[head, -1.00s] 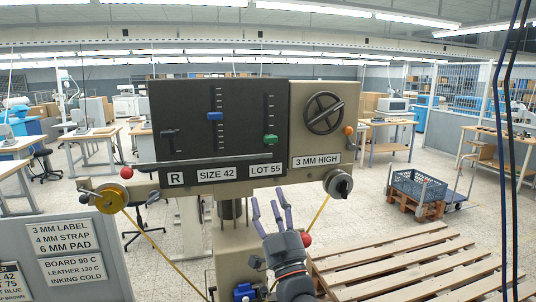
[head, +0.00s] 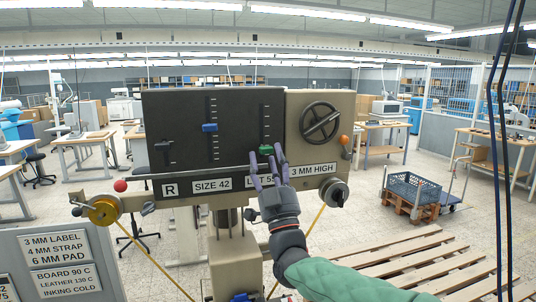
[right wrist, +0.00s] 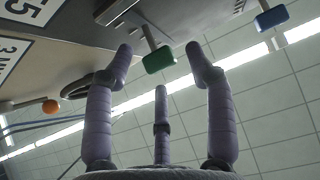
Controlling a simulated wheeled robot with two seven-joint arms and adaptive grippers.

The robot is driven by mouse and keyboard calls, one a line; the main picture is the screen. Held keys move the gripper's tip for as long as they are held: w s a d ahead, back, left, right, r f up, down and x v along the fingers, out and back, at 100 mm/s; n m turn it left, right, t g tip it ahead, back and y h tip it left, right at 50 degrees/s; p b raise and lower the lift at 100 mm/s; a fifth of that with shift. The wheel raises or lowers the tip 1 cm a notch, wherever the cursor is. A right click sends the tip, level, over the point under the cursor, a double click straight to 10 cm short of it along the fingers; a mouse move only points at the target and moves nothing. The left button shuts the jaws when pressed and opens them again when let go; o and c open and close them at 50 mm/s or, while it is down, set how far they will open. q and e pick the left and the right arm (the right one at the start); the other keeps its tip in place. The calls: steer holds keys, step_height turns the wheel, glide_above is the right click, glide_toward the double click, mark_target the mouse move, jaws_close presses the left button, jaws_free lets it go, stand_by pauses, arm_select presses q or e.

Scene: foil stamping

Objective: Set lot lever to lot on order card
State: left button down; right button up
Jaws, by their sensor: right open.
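The lot lever is a green knob (head: 265,150) low in its slot on the black panel (head: 235,110). The label under it reads LOT 55 in the earlier frame and is now partly covered by my fingers. My right gripper (head: 268,163) is open just below the green knob. In the right wrist view the green knob (right wrist: 159,60) shows between the spread fingertips (right wrist: 160,75); I cannot tell whether any finger touches it. A dark card (head: 7,290) at the lower left edge is cut off, so its lot line cannot be fully read. My left gripper is not in view.
A blue knob (head: 210,127) sits in the slot to the left, above the SIZE 42 label (head: 212,185). A black handwheel (head: 320,122) and an orange knob (head: 344,140) are on the right. A grey sign board (head: 65,260) stands lower left.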

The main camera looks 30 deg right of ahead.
steer(key=shift+w+d+r+y, duration=0.1)
steer(key=shift+w+r+y, duration=0.2)
steer(key=shift+w+r, duration=0.05)
jaws_close()
steer(key=r, duration=1)
steer(key=shift+s+d+r, duration=0.1)
steer(key=shift+s+r, duration=0.1)
steer(key=shift+s, duration=0.05)
steer(key=shift+c, duration=2.3)
jaws_free()
steer(key=o, duration=0.5)
steer(key=shift+w, duration=0.1)
steer(key=shift+c, duration=0.2)
steer(key=shift+f, duration=0.1)
